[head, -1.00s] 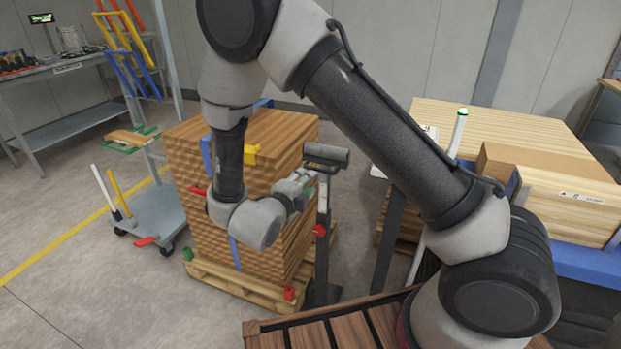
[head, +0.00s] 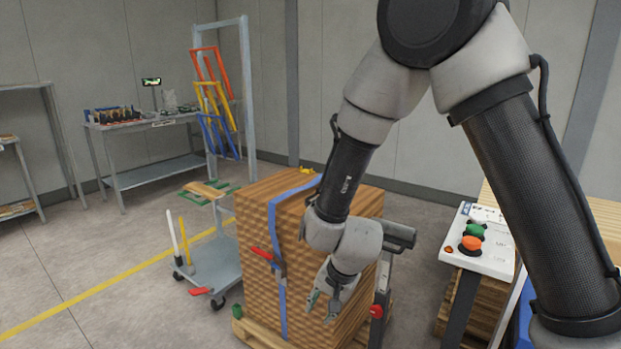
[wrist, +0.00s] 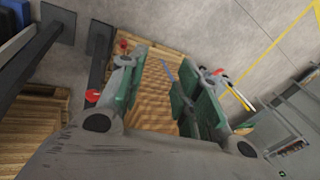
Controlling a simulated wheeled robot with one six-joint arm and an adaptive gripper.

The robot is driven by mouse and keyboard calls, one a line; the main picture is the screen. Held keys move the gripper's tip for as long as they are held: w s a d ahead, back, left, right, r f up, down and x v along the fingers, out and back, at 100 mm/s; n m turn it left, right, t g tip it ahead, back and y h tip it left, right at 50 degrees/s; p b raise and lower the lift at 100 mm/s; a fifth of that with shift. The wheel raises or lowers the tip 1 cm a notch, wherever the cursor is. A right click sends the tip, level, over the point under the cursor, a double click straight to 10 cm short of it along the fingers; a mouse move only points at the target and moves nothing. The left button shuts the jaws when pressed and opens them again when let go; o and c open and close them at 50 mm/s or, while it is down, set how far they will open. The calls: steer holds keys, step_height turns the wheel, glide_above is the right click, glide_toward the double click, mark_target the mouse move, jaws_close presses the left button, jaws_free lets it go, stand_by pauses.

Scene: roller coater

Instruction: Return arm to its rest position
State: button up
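My gripper (head: 326,300) hangs at the end of my arm, in front of the right side of a strapped stack of wooden boards (head: 262,225) in the head view. In the wrist view my gripper (wrist: 160,95) has its two green-padded fingers spread apart with nothing between them. Through the gap I see the stack's wood face (wrist: 158,85) and a blue strap. My arm is bent, with the elbow high at the upper right of the head view.
A grey cart (head: 212,268) stands left of the stack. A roller stand (head: 398,236) is close on its right. A control panel (head: 478,243) with green and orange buttons is further right. A workbench (head: 150,124) and coloured frames (head: 213,100) are behind.

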steer(key=s+d+r+n+h, duration=0.1)
steer(key=s+d+r, duration=0.4)
steer(key=d+r, duration=0.4)
steer(key=s+d+r+n+t+h, duration=0.1)
steer(key=s+d+r, duration=0.4)
steer(key=d+r, duration=0.5)
steer(key=s+d+r+n, duration=0.3)
steer(key=s+d+r, duration=0.3)
steer(key=d+r, duration=0.4)
steer(key=d, duration=0.4)
steer(key=shift+t+h, duration=0.3)
steer(key=shift+h, duration=0.1)
steer(key=shift+o, duration=0.4)
